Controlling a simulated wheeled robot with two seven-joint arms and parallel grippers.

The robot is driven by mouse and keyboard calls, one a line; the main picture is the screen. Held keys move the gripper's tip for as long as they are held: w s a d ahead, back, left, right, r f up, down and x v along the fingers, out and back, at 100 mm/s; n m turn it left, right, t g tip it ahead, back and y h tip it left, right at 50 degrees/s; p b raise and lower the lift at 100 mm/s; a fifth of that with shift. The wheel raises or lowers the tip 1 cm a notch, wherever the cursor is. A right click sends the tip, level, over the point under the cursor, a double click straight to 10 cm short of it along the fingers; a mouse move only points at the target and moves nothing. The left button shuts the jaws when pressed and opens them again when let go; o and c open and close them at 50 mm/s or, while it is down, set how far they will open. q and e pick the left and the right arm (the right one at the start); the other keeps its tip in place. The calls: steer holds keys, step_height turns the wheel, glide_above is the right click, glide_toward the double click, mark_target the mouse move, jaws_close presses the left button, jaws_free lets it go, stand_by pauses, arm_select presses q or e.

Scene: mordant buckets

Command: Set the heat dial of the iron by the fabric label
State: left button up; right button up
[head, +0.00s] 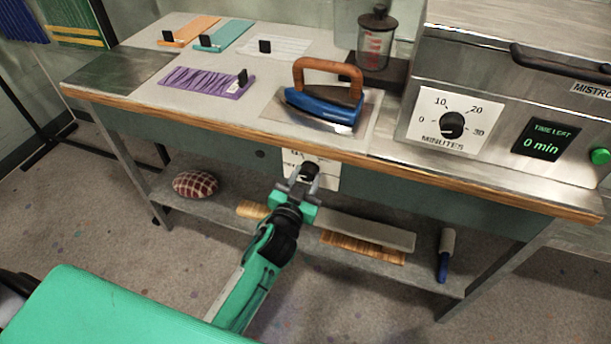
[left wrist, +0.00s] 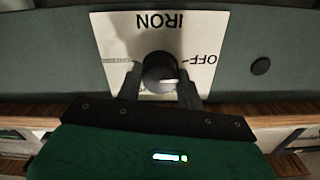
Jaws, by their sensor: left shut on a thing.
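The iron (head: 325,103), blue with a brown handle, rests on a pale plate on the table top. Its heat dial (head: 310,169) is a dark knob on a white panel on the table's front apron. The left wrist view shows the dial (left wrist: 159,72) on the panel (left wrist: 118,32) marked IRON and OFF, upside down. My left gripper (head: 304,178) is shut on the dial, one finger on each side. The gripper hides part of the dial and its scale. A purple fabric (head: 200,82) with a small black clip lies at the table's left. My right gripper is not in view.
Orange (head: 190,29), teal (head: 226,34) and white (head: 283,46) fabrics lie at the back. A steel press (head: 510,90) with a minutes dial (head: 452,125) stands at right. The lower shelf (head: 225,202) holds a checked cushion (head: 195,184) and boards (head: 362,246).

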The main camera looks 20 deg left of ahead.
arm_select(q)
steer(key=m+p, duration=0.1)
steer(key=m, duration=0.1)
steer(key=shift+r+m, duration=0.2)
steer(key=shift+m, duration=0.2)
steer(key=m+p, duration=0.1)
steer(key=m, duration=0.2)
steer(key=shift+m, duration=0.3)
steer(key=m+p, duration=0.1)
steer(key=m, duration=0.4)
steer(key=shift+f, duration=0.1)
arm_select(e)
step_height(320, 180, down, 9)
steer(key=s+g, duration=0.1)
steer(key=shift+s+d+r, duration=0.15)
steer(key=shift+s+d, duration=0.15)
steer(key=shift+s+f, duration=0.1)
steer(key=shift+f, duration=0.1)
arm_select(q)
steer(key=o, duration=1)
steer(key=shift+s+f, duration=0.1)
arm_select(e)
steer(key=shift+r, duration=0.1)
